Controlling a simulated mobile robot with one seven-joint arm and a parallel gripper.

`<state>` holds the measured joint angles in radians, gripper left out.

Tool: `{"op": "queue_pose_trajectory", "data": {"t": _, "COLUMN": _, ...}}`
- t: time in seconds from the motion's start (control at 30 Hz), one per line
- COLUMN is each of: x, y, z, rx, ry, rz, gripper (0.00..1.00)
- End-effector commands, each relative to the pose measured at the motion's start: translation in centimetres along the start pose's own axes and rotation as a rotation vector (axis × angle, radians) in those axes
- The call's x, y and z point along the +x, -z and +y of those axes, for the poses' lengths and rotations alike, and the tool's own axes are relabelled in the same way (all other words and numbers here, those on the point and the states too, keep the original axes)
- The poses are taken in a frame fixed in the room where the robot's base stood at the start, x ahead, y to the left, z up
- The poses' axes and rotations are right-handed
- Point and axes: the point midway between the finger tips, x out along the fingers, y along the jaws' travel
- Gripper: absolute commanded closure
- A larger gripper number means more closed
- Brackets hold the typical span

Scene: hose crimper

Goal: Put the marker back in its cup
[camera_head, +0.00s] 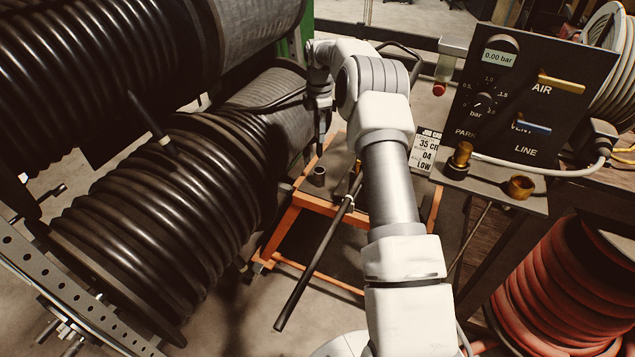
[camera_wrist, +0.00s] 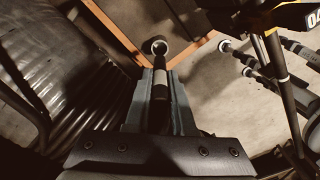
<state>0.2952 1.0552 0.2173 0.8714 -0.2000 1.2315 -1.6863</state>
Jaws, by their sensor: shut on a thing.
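My gripper (camera_wrist: 160,100) is shut on the marker (camera_wrist: 160,92), a dark stick with a lighter grey band, held between the two fingers. In the head view my gripper (camera_head: 321,148) points down, and the marker cannot be told apart from the dark fingers. The cup (camera_head: 318,176) is a small dark cylinder with a lighter rim, standing on the small orange-framed cart just below my fingertips. In the wrist view the cup (camera_wrist: 158,46) lies beyond the marker's far end, nearly in line with it. Whether the marker's tip touches the cup cannot be told.
The orange-framed cart (camera_head: 292,216) has a crimper with a long dark lever (camera_head: 318,262) just right of the cup. Large black hose reels (camera_head: 160,215) stand close at the left. A black gauge panel (camera_head: 528,95) and a red hose reel (camera_head: 560,280) are at the right.

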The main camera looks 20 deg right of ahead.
Motion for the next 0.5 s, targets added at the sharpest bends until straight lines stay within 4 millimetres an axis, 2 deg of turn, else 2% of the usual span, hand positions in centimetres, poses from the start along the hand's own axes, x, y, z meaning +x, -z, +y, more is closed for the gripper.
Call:
{"op": "queue_pose_trajectory", "data": {"t": 0.23, "x": 3.9, "y": 0.0, "z": 0.0, "rx": 0.000, "ry": 0.002, "rz": 0.000, "gripper": 1.00}}
{"op": "queue_pose_trajectory", "data": {"t": 0.5, "x": 7.1, "y": 0.0, "z": -0.1, "rx": 0.000, "ry": 0.003, "rz": 0.000, "gripper": 1.00}}
